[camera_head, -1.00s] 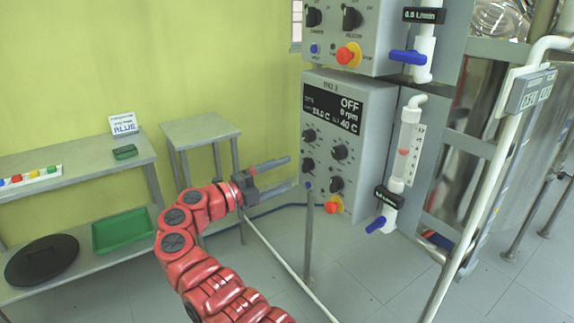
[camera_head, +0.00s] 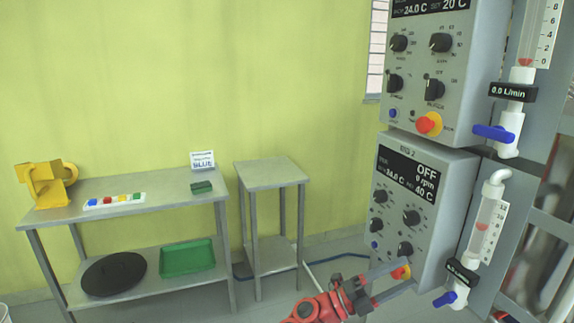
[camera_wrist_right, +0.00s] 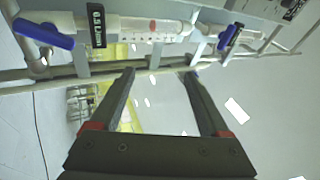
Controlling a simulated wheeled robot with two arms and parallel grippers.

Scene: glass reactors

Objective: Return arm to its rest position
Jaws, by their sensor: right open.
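My right gripper (camera_head: 404,277) is low in the head view, at the end of my red arm (camera_head: 318,310). Its two dark fingers are apart and point right, in front of the lower control box (camera_head: 428,210). In the right wrist view the fingers of the gripper (camera_wrist_right: 160,74) are spread with nothing between them. A flow meter tube (camera_wrist_right: 150,24) and blue valve handles (camera_wrist_right: 44,34) lie beyond the fingertips there. Most of my right arm is below the picture. My left gripper is not in view.
The upper control box (camera_head: 440,60) has a red-yellow stop button (camera_head: 429,123). Blue valves (camera_head: 494,133) stick out at right. A small metal table (camera_head: 272,174) and a longer bench (camera_head: 160,190) stand along the wall. A green tray (camera_head: 187,257) and a black disc (camera_head: 114,274) sit on the lower shelf.

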